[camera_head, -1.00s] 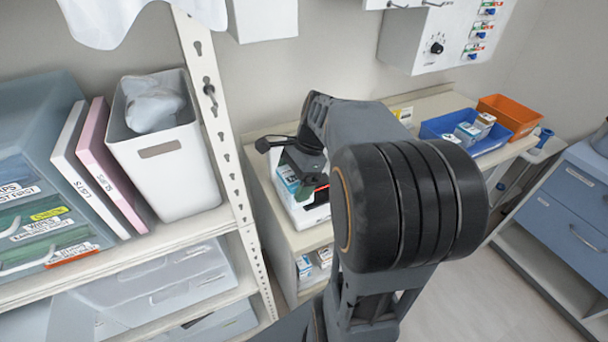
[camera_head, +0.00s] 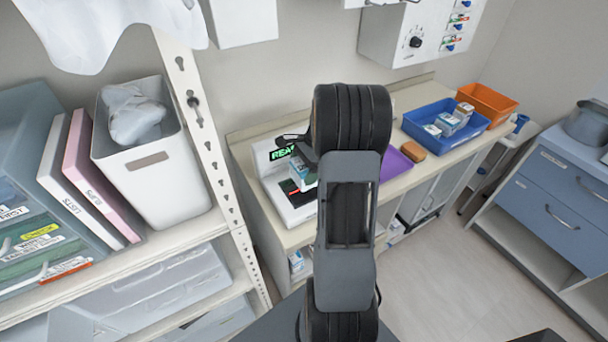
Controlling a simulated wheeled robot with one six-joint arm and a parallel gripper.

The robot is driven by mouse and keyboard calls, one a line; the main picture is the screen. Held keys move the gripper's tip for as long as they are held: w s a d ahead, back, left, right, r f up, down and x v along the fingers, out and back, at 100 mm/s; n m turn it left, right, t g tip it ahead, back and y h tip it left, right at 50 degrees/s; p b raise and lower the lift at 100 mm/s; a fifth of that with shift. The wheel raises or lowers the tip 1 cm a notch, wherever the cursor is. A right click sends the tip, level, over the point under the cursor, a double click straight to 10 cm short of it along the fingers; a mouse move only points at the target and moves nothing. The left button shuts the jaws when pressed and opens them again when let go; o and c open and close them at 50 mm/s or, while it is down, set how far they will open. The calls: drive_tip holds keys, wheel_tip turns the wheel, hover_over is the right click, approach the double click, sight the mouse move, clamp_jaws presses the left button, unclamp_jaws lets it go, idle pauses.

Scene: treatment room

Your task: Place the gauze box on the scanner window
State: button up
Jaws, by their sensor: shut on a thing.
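The white scanner (camera_head: 270,160) sits on the counter, with a green display reading "REA…" at its back. Its dark window (camera_head: 297,191) shows a red glow and is partly covered from view. My gripper (camera_head: 303,165) is shut on the gauze box (camera_head: 301,180), a small white and blue box. The box appears over or just at the back of the window; whether it touches the window I cannot tell. My arm hides the scanner's right side and part of the gripper.
On the counter are a purple tray (camera_head: 394,165), a brown block (camera_head: 413,151), a blue bin (camera_head: 418,125) with several small boxes, and an orange bin (camera_head: 490,103). A shelf upright (camera_head: 205,130) and white bin (camera_head: 150,185) stand left of the scanner.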

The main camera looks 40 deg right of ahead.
drive_tip(key=shift+w+d+f, duration=0.1)
drive_tip(key=shift+d+f, duration=0.15)
drive_tip(key=shift+f, duration=1.55)
drive_tip(key=shift+f, duration=0.2)
drive_tip(key=o, duration=0.7)
